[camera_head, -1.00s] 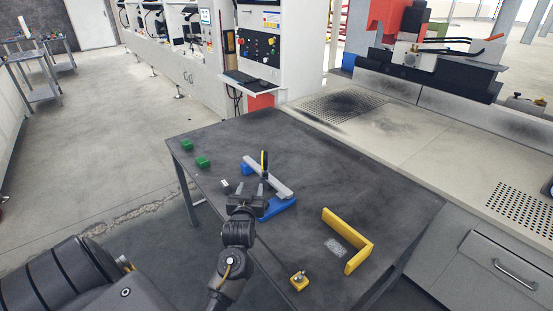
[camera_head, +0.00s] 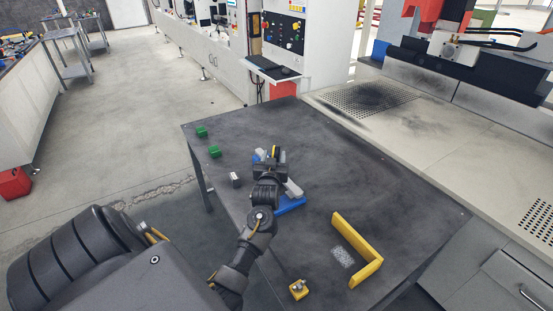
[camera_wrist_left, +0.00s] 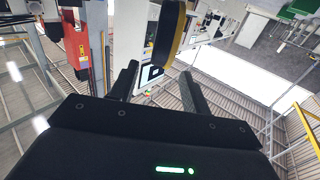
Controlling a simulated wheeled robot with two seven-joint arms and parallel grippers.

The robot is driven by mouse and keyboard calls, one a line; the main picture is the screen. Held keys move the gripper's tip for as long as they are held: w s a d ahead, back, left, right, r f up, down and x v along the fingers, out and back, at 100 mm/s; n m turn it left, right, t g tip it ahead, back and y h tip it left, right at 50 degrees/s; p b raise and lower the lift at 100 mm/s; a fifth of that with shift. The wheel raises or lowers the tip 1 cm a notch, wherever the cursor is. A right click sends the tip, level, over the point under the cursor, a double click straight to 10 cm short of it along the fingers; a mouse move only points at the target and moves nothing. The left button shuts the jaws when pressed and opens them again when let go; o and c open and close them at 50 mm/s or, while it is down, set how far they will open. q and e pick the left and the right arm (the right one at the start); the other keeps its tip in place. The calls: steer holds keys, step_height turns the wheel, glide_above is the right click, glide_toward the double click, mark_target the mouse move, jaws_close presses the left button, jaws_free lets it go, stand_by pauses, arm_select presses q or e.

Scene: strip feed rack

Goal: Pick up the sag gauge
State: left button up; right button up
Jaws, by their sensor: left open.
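The sag gauge (camera_head: 275,151) appears to be the slim upright black-and-yellow piece above the grey bar on the table. It also shows in the left wrist view (camera_wrist_left: 166,32), in line with the gap between the fingers and beyond their tips. My left gripper (camera_head: 268,158) is open, above the bar and close to the gauge, and hides its lower part in the head view. The open fingers also show in the left wrist view (camera_wrist_left: 160,80), with nothing clamped between them. I cannot tell whether a finger touches the gauge. My right gripper is out of view.
The grey bar (camera_head: 293,188) rests over a blue support (camera_head: 291,205). Two green blocks (camera_head: 214,152) and a small silver block (camera_head: 235,179) lie to the left. A yellow angled fence (camera_head: 365,270) and yellow fixture (camera_head: 299,289) stand at front right. The table's back right is clear.

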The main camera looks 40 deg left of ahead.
mark_target(276, 153)
arm_select(q)
steer(key=shift+w+a+r, duration=0.1)
steer(key=shift+w+a, duration=0.2)
steer(key=shift+w, duration=0.05)
steer(key=x, duration=0.3)
steer(key=p+x, duration=0.1)
steer(key=shift+w+f, duration=0.25)
steer(key=shift+f, duration=0.15)
jaws_close()
